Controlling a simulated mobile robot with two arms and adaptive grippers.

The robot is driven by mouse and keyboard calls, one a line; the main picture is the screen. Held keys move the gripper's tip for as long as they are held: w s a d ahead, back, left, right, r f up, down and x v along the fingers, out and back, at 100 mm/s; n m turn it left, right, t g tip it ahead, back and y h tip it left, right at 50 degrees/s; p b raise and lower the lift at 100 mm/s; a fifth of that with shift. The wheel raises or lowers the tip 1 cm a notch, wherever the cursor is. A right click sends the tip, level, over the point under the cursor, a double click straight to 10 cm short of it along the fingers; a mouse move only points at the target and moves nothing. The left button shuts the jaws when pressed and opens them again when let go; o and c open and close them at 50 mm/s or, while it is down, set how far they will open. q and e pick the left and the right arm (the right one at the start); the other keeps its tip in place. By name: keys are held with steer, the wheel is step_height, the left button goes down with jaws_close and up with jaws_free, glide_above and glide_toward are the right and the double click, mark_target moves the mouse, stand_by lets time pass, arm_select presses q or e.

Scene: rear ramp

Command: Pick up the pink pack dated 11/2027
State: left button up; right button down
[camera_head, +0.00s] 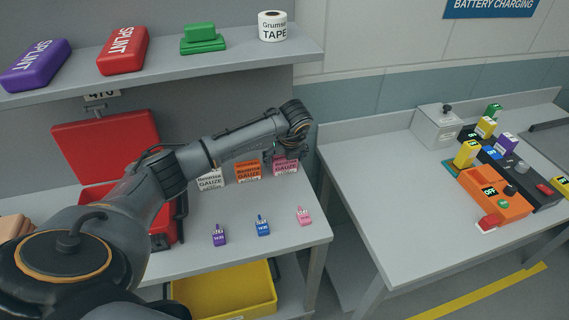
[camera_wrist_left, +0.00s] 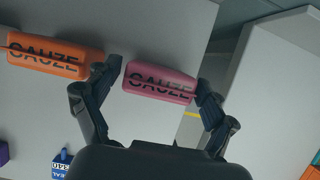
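The pink gauze pack (camera_head: 286,167) stands at the right end of a row on the grey table, partly covered by my left gripper in the head view. In the left wrist view the pink pack (camera_wrist_left: 160,82) lies between the two fingertips. My left gripper (camera_head: 284,152) is over the pack from above. In the left wrist view the gripper (camera_wrist_left: 159,78) is open, one finger at each end of the pack, with a thin gap on the left side. Whether the right finger touches is unclear. The date print is too small to read. My right gripper is not in view.
An orange gauze pack (camera_head: 247,171) stands close to the left, with a white one (camera_head: 210,180) beyond. Small purple (camera_head: 219,235), blue (camera_head: 262,226) and pink (camera_head: 304,216) items stand in front. A shelf (camera_head: 190,67) hangs above. A yellow bin (camera_head: 225,292) is below.

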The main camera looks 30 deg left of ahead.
arm_select(q)
steer(key=c, duration=0.5)
steer(key=shift+o, duration=0.2)
